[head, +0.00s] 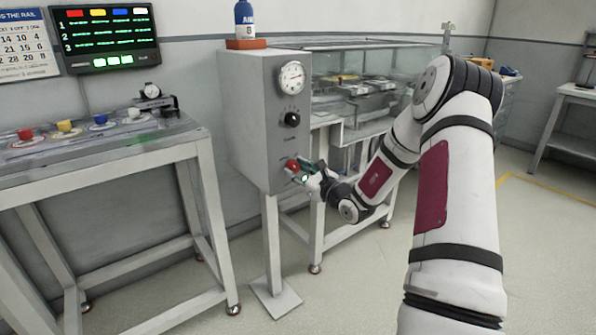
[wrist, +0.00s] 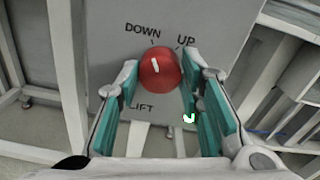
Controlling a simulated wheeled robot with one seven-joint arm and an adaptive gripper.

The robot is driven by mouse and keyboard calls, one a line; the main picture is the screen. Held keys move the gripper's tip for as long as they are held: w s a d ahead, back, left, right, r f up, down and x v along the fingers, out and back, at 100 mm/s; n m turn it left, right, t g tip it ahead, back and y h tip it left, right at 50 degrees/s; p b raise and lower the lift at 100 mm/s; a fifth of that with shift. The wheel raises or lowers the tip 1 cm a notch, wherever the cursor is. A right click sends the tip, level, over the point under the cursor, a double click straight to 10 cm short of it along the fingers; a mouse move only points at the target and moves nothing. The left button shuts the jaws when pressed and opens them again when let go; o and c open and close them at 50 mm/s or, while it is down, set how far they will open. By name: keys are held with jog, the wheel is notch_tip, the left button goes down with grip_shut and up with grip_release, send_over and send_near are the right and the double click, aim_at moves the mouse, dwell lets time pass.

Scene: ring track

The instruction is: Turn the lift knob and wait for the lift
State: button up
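The red lift knob (wrist: 160,70) is on the front of a grey control box (head: 245,110), low down. In the wrist view its white mark tilts slightly left of straight up, toward DOWN. The words DOWN and UP are above the knob, and LIFT is below it. My gripper (wrist: 162,88) is at the knob, with one teal finger on each side. The fingers look spread, with the knob between their tips in the picture; I cannot tell whether either pad touches it. In the head view my gripper (head: 308,172) reaches the box from the right.
The box carries a round gauge (head: 291,76) and a black knob (head: 292,119), with a blue bottle (head: 244,20) on top. A bench with coloured knobs (head: 100,135) stands left. A glass-sided tank (head: 370,75) is behind my arm. A lit screen (head: 104,37) hangs on the wall.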

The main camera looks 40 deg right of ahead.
jog(key=shift+c, duration=0.9)
